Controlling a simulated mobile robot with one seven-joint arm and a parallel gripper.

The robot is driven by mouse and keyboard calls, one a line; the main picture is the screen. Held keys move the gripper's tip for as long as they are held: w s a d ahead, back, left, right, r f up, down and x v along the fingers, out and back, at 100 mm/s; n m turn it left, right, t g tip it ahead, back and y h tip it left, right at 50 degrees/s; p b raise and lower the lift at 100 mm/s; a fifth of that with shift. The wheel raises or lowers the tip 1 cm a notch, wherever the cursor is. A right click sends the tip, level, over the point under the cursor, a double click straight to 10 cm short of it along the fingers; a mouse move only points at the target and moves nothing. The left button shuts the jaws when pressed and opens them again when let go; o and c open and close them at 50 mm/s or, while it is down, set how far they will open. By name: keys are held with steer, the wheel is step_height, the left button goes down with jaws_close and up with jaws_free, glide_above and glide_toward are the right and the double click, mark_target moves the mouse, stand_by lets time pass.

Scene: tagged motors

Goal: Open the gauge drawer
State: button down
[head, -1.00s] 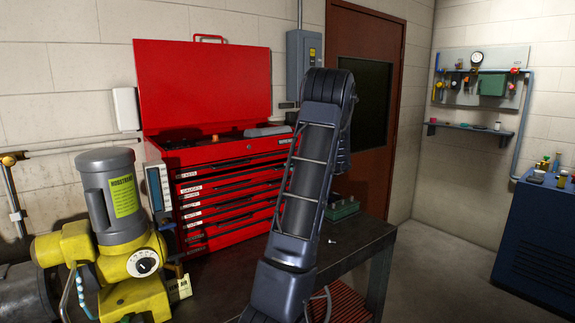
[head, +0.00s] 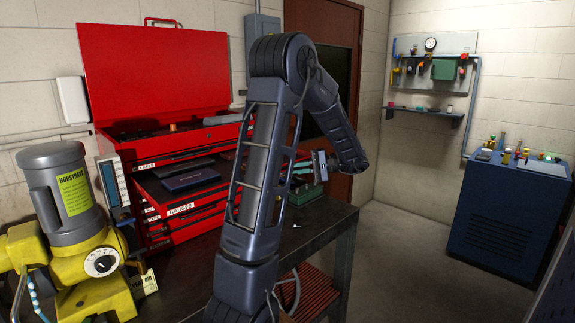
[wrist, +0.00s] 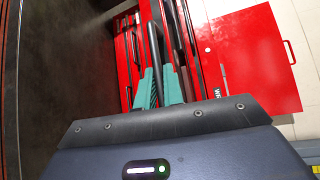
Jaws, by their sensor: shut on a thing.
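The red tool chest (head: 150,158) stands on the bench with its lid up. Its gauge drawer (head: 180,210), labelled GAUGES, is pulled out, and a dark flat case (head: 192,179) lies in it. My gripper (head: 303,170) has teal fingers and is at the right of the chest, partly hidden by my arm. In the wrist view my gripper (wrist: 158,68) is shut on a dark bar, the drawer handle (wrist: 154,42), between its fingers. My arm hides the right part of the drawer front in the head view.
A yellow and grey motor (head: 75,210) stands at the left of the dark bench (head: 310,232). A green block (head: 306,193) is behind the gripper. A blue cabinet (head: 510,215) stands at the far right, with open floor before it.

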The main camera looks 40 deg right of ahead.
steer(key=shift+s+d+r, duration=0.1)
steer(key=shift+s+r, duration=0.1)
steer(key=shift+s, duration=0.55)
steer(key=shift+s+r, duration=0.15)
steer(key=shift+s, duration=0.6)
steer(key=c, duration=1.5)
jaws_free()
steer(key=shift+f, duration=0.15)
steer(key=shift+v, duration=5.4)
steer(key=shift+s, duration=0.15)
steer(key=shift+a, duration=0.3)
